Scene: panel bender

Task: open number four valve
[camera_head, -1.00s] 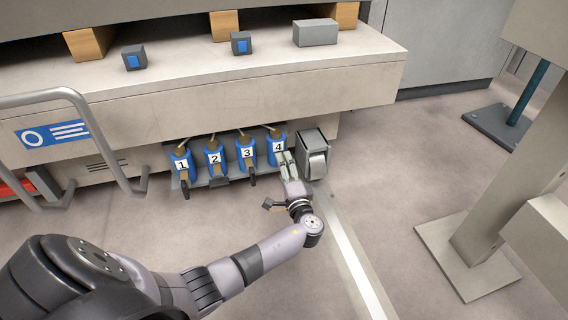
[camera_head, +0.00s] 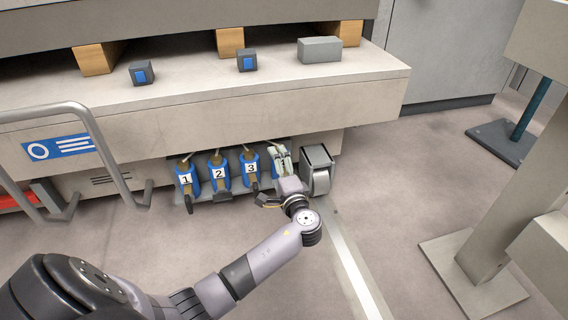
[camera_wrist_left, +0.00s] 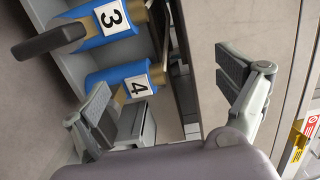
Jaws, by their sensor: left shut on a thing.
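The number four valve (camera_wrist_left: 128,83) is blue with a white label and a brass part. It is the rightmost in a row of blue valves under the machine's ledge. In the head view my left gripper (camera_head: 282,160) is in front of it and covers most of its label. In the left wrist view the fingers (camera_wrist_left: 165,92) look spread, one beside the valve. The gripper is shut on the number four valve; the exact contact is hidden. My right gripper is not in view.
Valves one (camera_head: 186,178), two (camera_head: 218,172) and three (camera_head: 251,167) stand to the left, with dark handles hanging down. A grey bent rail (camera_head: 110,160) is at the left. The floor in front is clear.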

